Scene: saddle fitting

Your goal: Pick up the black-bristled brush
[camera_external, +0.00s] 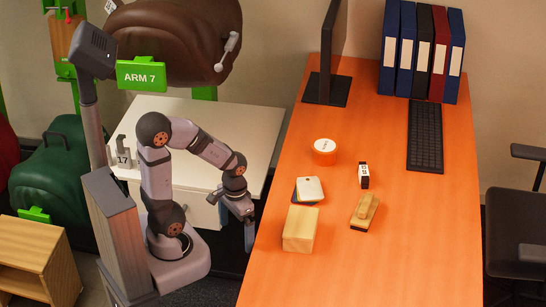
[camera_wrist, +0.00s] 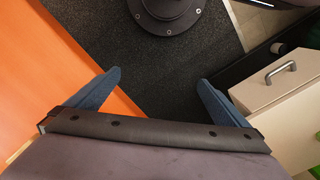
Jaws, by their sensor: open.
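The brush (camera_external: 364,211) lies on the orange desk in the external view, right of the wooden block. Its wooden top with a raised grip shows, with a thin dark band of bristles along its lower edge. My gripper (camera_external: 248,230) hangs beside the desk's left edge, well left of the brush and apart from it. In the wrist view my gripper (camera_wrist: 158,92) has its two blue fingers spread wide, with nothing between them. The brush is not in the wrist view.
A white drawer cabinet (camera_external: 240,130) stands left. The desk's front right is clear.

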